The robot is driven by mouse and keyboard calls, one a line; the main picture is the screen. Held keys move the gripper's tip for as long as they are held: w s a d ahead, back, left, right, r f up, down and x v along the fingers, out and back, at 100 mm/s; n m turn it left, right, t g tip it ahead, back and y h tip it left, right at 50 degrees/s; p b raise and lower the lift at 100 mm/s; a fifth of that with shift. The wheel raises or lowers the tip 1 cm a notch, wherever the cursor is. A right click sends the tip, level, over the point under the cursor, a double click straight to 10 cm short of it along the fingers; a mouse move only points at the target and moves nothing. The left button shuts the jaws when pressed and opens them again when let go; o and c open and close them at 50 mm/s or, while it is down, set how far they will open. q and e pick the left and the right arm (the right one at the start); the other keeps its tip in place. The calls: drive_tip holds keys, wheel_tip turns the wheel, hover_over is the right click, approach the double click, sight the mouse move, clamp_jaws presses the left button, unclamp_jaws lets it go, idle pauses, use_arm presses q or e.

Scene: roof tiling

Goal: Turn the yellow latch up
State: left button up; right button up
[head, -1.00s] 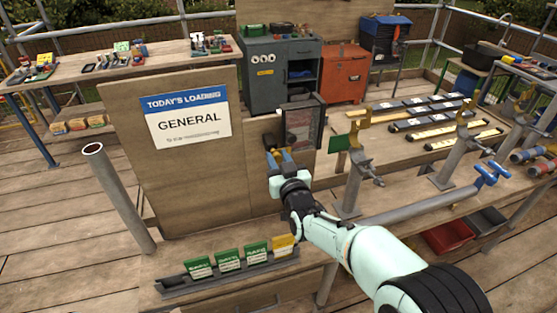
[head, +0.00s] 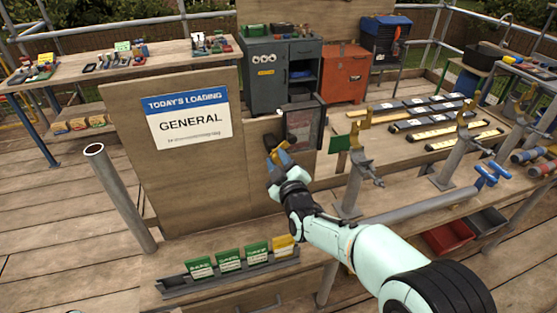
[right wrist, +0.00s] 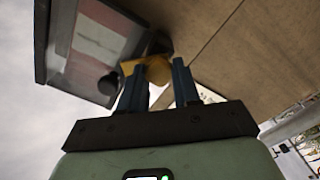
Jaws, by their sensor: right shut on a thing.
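The small yellow latch (head: 270,142) is on the wooden board just left of the dark-framed case (head: 302,127). My right gripper (head: 277,156) is at the latch, its blue fingers on either side and shut on it. In the right wrist view the yellow latch (right wrist: 157,70) shows between and just beyond the fingertips (right wrist: 158,84), next to the dark frame of the case (right wrist: 95,50). The fingers hide part of the latch, and its exact angle is hard to tell. My left gripper is not in view.
A board with a "GENERAL" sign (head: 188,118) stands left of my gripper. A rack with several green and yellow cards (head: 230,262) lies in front. A small green plate (head: 340,144) and a grey post with a yellow-brown top (head: 355,170) stand to the right.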

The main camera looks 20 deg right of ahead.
drive_tip(key=n, duration=0.4)
drive_tip(key=shift+f+n+p, duration=0.1)
drive_tip(key=shift+n+p, duration=0.2)
drive_tip(key=shift+p, duration=0.05)
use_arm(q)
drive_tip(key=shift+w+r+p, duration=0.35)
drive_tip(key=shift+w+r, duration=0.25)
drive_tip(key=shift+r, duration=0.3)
use_arm(e)
drive_tip(key=n, duration=0.4)
drive_tip(key=shift+f+n, duration=0.1)
drive_tip(key=shift+n, duration=0.3)
drive_tip(key=o, duration=1)
drive_tip(key=shift+o, duration=0.2)
drive_tip(key=shift+s, duration=0.1)
